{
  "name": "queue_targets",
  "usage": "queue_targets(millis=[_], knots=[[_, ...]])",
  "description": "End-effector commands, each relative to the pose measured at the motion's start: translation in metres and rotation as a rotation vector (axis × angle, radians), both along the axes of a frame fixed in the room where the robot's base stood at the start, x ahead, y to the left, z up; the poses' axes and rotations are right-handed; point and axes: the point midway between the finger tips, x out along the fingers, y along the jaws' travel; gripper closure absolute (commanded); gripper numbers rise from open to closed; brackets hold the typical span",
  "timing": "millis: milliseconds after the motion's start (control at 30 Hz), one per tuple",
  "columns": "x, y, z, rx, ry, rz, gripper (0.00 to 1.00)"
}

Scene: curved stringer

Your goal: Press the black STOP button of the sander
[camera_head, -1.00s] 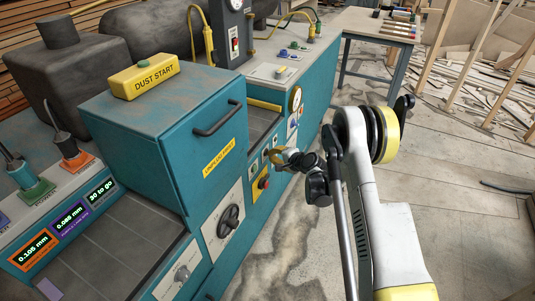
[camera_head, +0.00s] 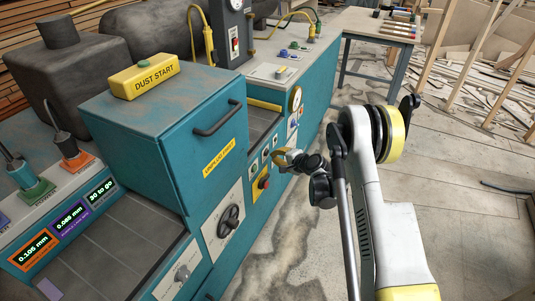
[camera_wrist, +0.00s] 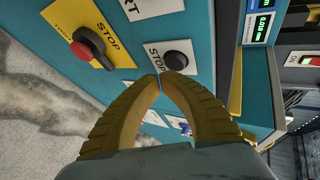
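The black STOP button (camera_wrist: 177,60) sits on a white plate marked STOP on the sander's teal panel, in the wrist view. My gripper (camera_wrist: 161,78) has its two yellow fingers curved together, tips meeting with nothing between them. The tips are just below and left of the black button in the picture; whether they touch it I cannot tell. In the head view my gripper (camera_head: 279,157) is at the front panel of the teal sander (camera_head: 165,125). I cannot make out the black button in that view.
A red knob on a yellow STOP plate (camera_wrist: 85,45) is left of the black button in the wrist view. The concrete floor (camera_head: 290,255) in front is open.

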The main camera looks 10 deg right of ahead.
Motion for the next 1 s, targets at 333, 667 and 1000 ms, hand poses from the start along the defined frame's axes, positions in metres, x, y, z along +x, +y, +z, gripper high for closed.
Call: queue_targets(millis=[333,667,1000], knots=[[-0.003,-0.005,0.0,0.0,0.0,-0.001,1.0],[-0.022,-0.031,0.0,0.0,0.0,-0.002,1.0],[-0.03,-0.041,0.0,0.0,0.0,0.0,1.0]])
